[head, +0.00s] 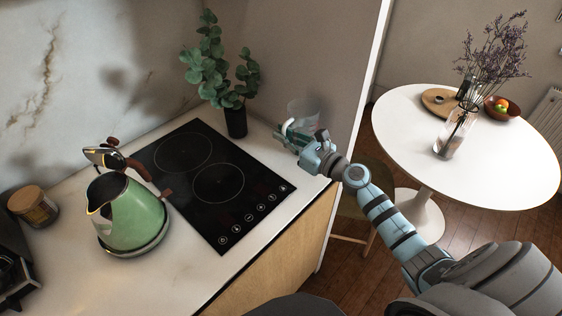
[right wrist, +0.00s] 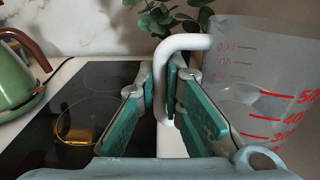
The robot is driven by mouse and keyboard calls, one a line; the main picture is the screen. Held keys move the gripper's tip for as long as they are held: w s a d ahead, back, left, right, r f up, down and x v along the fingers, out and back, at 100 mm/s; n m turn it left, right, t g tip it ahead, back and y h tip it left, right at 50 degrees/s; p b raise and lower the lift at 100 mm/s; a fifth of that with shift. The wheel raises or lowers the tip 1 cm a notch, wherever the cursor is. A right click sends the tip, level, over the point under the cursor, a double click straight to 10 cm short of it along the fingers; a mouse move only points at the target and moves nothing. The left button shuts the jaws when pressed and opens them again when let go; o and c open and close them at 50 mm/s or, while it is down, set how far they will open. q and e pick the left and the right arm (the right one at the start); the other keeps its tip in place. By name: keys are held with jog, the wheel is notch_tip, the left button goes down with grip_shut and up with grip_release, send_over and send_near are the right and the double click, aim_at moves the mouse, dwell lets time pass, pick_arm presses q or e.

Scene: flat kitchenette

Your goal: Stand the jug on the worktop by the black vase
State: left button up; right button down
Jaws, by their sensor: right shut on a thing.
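The jug (head: 303,112) is a clear measuring jug, with red markings and a white handle in the right wrist view (right wrist: 265,85). It is at the right end of the worktop (head: 262,140), to the right of the black vase (head: 236,122). My right gripper (head: 290,134) is shut on the jug's handle, which runs between its green-padded fingers in the right wrist view (right wrist: 168,90). The jug looks upright. Its base is hidden behind the gripper, so I cannot tell whether it touches the worktop. My left gripper is not in view.
The vase holds eucalyptus (head: 210,65). A black hob (head: 205,185) lies in front of it. A green kettle (head: 135,215) and a wooden-lidded jar (head: 34,206) stand further left. A white round table (head: 480,170) is to the right, beyond a gap.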

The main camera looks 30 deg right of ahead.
notch_tip(320, 180, down, 9)
jog(key=b, duration=0.4)
jog(key=shift+f, duration=0.2)
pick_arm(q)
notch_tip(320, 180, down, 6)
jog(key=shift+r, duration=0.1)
pick_arm(e)
jog(key=shift+r, duration=0.15)
jog(key=c, duration=2.2)
grip_release()
jog(key=shift+f, duration=0.2)
jog(key=o, duration=0.5)
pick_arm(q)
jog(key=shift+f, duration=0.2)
pick_arm(e)
jog(key=shift+r, duration=0.1)
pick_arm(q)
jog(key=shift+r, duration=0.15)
pick_arm(e)
jog(key=shift+s+d+r, duration=0.1)
